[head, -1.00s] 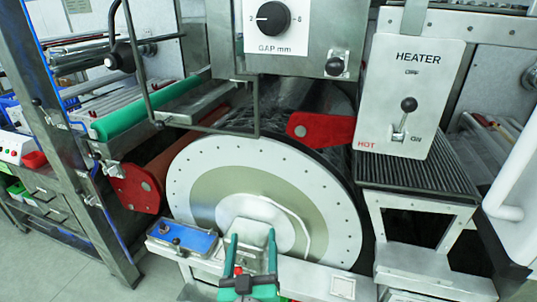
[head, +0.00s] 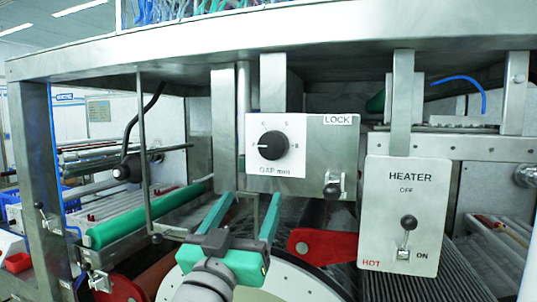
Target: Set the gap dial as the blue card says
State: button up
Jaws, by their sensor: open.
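The gap dial (head: 272,146) is a round black knob on a white plate marked "GAP mm", under the overhead frame. Its white pointer mark points to the left. A "LOCK" label (head: 338,120) is on the metal box to its right, and a small black-knobbed lock lever (head: 334,186) sits below that label. My gripper (head: 250,197), with green fingers, is open and empty. In the picture its fingertips are just below the dial plate; I cannot tell how far in front of it. I see no blue card that I can make out.
A heater panel (head: 403,258) marked HOT, with a black-knobbed lever (head: 407,225), hangs at the right. A thin vertical rod (head: 146,150) hangs left of the dial. A red bracket (head: 325,247) and the drum's pale end (head: 300,287) are below.

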jog(key=m, duration=0.1)
send_near(270, 145)
jog(key=shift+h, duration=0.4)
jog(key=x, duration=0.8)
jog(key=shift+w, duration=0.2)
jog(key=c, duration=1.1)
